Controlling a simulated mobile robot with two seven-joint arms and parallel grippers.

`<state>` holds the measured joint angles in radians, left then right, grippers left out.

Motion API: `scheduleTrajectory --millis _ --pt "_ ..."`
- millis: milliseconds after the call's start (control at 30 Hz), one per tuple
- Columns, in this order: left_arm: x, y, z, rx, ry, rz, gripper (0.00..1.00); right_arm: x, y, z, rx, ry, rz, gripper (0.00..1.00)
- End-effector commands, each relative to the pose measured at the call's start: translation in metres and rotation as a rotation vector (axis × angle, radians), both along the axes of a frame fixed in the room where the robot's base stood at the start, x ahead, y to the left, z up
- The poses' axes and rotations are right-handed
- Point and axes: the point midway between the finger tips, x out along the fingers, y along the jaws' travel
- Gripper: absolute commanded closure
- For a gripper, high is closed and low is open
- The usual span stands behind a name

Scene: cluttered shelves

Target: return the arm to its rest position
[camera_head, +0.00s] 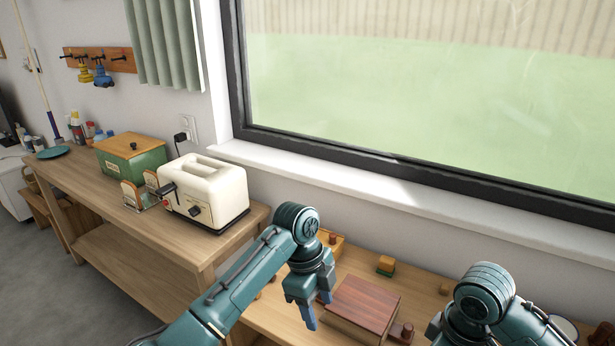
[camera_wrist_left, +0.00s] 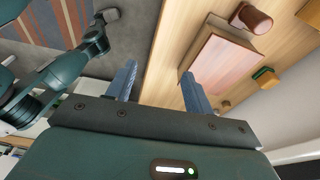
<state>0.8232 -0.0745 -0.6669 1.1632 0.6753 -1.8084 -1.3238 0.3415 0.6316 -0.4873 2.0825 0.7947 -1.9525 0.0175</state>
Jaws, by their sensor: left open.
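My left arm comes in from the left in the head view, and its gripper (camera_head: 309,298) hangs above the lower wooden bench, just left of a reddish-brown wooden box. Its blue fingers are apart with nothing between them. In the left wrist view the left gripper (camera_wrist_left: 160,84) also shows open and empty. My right arm (camera_head: 486,300) shows at the bottom right of the head view; its gripper cannot be made out there.
The reddish-brown box (camera_head: 362,302) lies close to my left gripper, with small wooden blocks (camera_head: 386,265) around it. A cream toaster (camera_head: 205,192) and a green bin (camera_head: 133,158) stand on the higher counter at left. A window (camera_head: 420,110) is behind.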

Motion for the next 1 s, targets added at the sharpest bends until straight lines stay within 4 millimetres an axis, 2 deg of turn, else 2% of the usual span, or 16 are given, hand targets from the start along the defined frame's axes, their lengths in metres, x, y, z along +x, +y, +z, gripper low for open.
scheduleTrajectory --millis 33,200,333,467,567,700,1000 --pt "-0.008 0.002 -0.011 -0.015 0.007 0.049 0.48 -0.004 0.006 -0.005 0.017 -0.009 -0.006 0.54" --pt "-0.035 0.010 -0.038 -0.060 0.024 0.251 0.48 -0.018 0.024 -0.020 0.066 -0.048 -0.037 0.54" --pt "-0.063 0.026 -0.061 -0.093 0.043 0.470 0.48 -0.032 0.037 -0.032 0.110 -0.085 -0.081 0.54" --pt "-0.100 0.058 -0.082 -0.117 0.063 0.768 0.48 -0.051 0.047 -0.043 0.153 -0.131 -0.161 0.54" --pt "-0.132 0.090 -0.093 -0.121 0.067 1.020 0.48 -0.066 0.049 -0.049 0.172 -0.166 -0.238 0.54" --pt "-0.173 0.134 -0.095 -0.114 0.051 1.321 0.48 -0.085 0.043 -0.054 0.171 -0.205 -0.340 0.54" --pt "-0.232 0.200 -0.079 -0.091 -0.017 1.712 0.48 -0.114 0.024 -0.058 0.128 -0.251 -0.487 0.54"
